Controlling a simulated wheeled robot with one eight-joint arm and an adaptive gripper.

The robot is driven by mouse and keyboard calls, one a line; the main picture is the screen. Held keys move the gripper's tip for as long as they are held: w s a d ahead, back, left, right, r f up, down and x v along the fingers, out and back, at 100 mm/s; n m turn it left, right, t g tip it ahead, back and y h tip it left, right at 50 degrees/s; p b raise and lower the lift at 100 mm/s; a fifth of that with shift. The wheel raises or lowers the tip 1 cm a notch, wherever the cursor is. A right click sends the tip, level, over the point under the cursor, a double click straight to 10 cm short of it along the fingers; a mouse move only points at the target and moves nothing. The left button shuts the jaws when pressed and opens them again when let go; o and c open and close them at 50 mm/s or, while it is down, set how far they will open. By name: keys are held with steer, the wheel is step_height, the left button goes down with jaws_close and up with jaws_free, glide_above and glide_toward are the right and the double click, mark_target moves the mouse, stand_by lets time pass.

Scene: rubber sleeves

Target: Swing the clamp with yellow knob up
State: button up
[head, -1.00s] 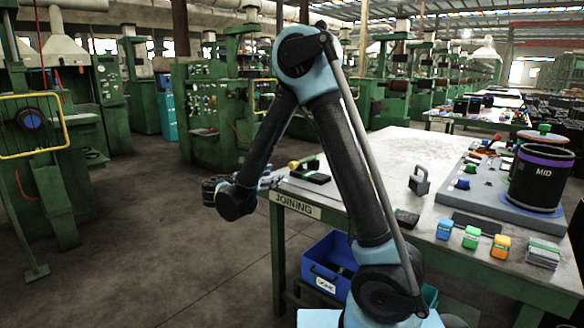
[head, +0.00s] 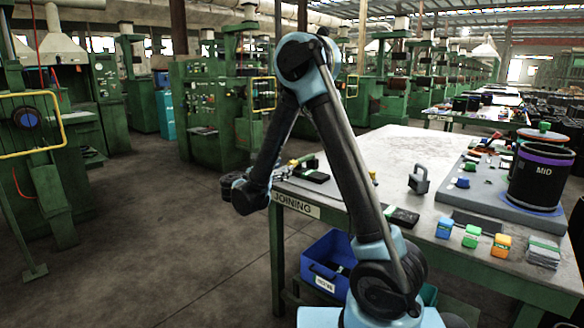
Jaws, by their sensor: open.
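A small clamp with a yellow knob (head: 294,162) sits at the table's left corner, beside a black block (head: 314,175). The knob is low, near the table top, and its arm looks close to lying flat. My gripper (head: 281,173) is at the table's left edge, just left of and very near the knob. It is small in the view and looks open and empty. I cannot tell whether it touches the clamp. Another small yellow spot (head: 373,176) shows just right of my arm, mostly hidden by it.
The table (head: 385,150) carries a grey padlock-shaped weight (head: 419,180), a dark box (head: 402,217), coloured blocks (head: 471,236) and a grey board (head: 478,200) with a black MID cylinder (head: 537,180). A blue bin (head: 325,262) is below. Floor left of the table is free.

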mark_target(292, 164)
steer(key=x, duration=0.6)
steer(key=shift+w+d, duration=0.2)
steer(key=shift+w, duration=0.05)
jaws_close()
